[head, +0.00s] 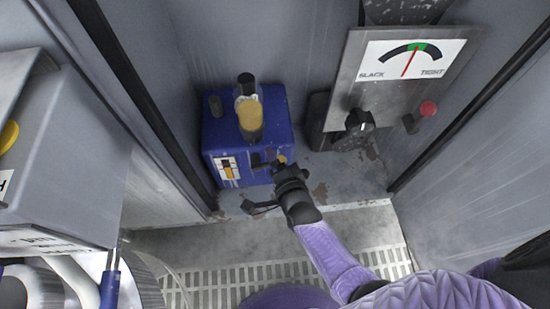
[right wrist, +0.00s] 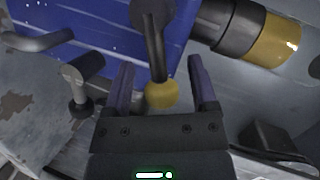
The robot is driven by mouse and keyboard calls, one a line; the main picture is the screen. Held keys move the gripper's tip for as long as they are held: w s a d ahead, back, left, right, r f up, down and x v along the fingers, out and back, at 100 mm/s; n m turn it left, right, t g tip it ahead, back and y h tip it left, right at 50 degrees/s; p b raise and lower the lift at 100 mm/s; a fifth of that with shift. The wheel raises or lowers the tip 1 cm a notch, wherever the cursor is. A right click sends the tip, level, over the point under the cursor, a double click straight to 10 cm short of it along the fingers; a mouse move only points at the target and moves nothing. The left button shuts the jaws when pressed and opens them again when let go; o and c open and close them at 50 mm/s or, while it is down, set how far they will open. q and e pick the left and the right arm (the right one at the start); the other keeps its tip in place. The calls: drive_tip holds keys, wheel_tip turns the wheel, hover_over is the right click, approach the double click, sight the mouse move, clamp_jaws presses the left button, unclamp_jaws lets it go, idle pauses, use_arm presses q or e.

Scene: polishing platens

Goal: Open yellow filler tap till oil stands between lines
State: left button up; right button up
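The blue oil box (head: 273,118) stands against the back wall in the head view, with a filler bottle (head: 250,112) of amber oil on top. A white-plated sight gauge (head: 228,168) is on its front; its level is too small to read against the lines. The yellow tap knob (head: 281,159) shows beside my right gripper (head: 282,168). In the right wrist view the yellow knob (right wrist: 162,94), on a dark lever, is between the two spread fingers of my right gripper (right wrist: 160,78), with gaps on both sides. My left gripper is not in view.
A slack/tight dial panel (head: 405,75) with a black knob (head: 359,123) and a red button (head: 428,109) is to the right. Another grey lever (right wrist: 82,72) sits beside the left finger in the wrist view. A grey cabinet (head: 70,150) stands at left.

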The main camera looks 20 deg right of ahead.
clamp_jaws()
idle(1.2)
